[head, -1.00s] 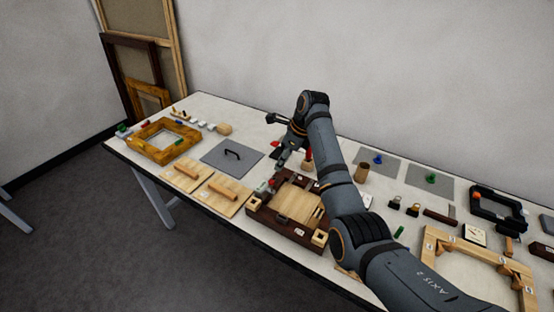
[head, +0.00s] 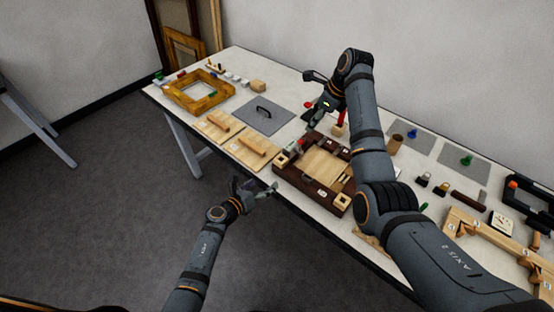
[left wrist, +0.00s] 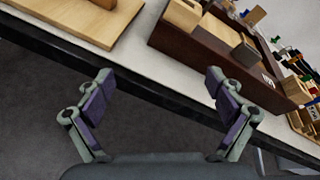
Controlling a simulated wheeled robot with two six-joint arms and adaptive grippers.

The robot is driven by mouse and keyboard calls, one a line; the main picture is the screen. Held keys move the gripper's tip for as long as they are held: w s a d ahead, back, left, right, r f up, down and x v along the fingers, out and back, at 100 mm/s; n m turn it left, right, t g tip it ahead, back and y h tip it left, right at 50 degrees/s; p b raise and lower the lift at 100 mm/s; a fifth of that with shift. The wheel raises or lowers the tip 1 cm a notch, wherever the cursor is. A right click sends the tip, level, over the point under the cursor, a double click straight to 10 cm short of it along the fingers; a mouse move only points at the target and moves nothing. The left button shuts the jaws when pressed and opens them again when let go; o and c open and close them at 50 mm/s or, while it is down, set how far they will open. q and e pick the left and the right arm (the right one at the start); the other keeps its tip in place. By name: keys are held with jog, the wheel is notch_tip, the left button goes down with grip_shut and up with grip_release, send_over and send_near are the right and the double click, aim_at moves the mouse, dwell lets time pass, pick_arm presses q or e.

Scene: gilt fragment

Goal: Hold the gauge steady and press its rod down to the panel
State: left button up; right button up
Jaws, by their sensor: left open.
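A pale wooden panel (head: 325,166) lies inside a dark brown frame (head: 311,190) at the table's front edge. A small grey and red item (head: 298,148) sits by the frame's far left corner; I cannot tell whether it is the gauge, and no rod can be made out. My left gripper (head: 268,190) is open and empty, in front of the table edge and left of the frame. In the left wrist view its spread fingers (left wrist: 158,82) show below the frame's side (left wrist: 190,45). My right gripper (head: 314,118) is above the table behind the frame; its jaws are too small to read.
Two light boards with wooden bars (head: 250,152) lie left of the frame, near the edge. A grey plate with a black handle (head: 263,116) lies behind them. My right arm crosses over the table.

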aim_at(294, 156)
pick_arm(q)
jog(key=w+d+r+m+h, duration=0.1)
jog(key=w+d+r+m, duration=0.45)
jog(key=r, duration=0.35)
jog(key=shift+m, duration=0.45)
jog(key=x, duration=0.9)
jog(key=shift+w+d+f, duration=0.15)
jog(key=shift+f, duration=0.35)
